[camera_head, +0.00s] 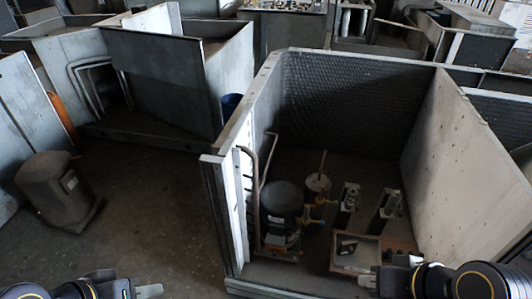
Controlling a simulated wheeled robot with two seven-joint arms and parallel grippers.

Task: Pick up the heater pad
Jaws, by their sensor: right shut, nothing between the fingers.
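No thing in view can be clearly told as the heater pad. A shallow square tray-like piece (369,257) with a small dark object (347,246) on it lies on the housing floor, at the lower middle; I cannot tell whether either is the pad. My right gripper (367,282) is at the bottom edge, just below this piece in the picture. It is shut and empty. My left gripper (150,290) is at the bottom left, in front of the housing and far from the piece. Its jaw opening cannot be made out.
The open metal housing (232,130) has upright walls left, back and right. Inside stand a dark compressor (281,205), a cylinder (317,187) and two upright metal parts (346,203) (387,211). Another compressor (55,185) stands on the floor at left. The floor between is clear.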

